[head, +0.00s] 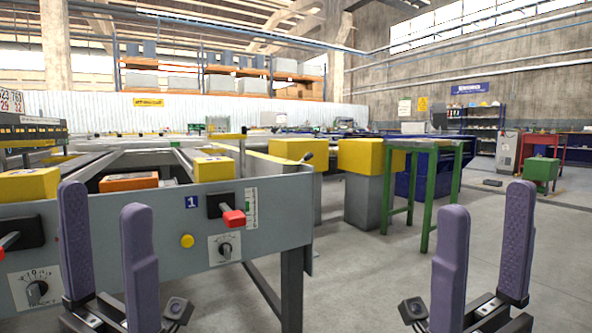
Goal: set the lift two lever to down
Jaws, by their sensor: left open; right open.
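A lever with a red handle (233,217) sticks out of a black housing on the grey front panel (270,205) of the runout table, right of a blue plate marked 1 (191,202). A second red-handled lever (8,240) shows at the left edge, partly cut off. No plate marked 2 is visible, so I cannot tell which lever is lift two. My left gripper (105,197) is open and empty, its fingers upright in front of the panel between the two levers. My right gripper (487,197) is open and empty over the floor at the right, apart from everything.
A yellow button (187,241) and two rotary dials (225,250) (37,291) sit on the panel. Yellow blocks (213,168) and an orange box (129,181) are behind it. A green frame (427,195) stands to the right. The concrete floor (375,280) between my grippers is clear.

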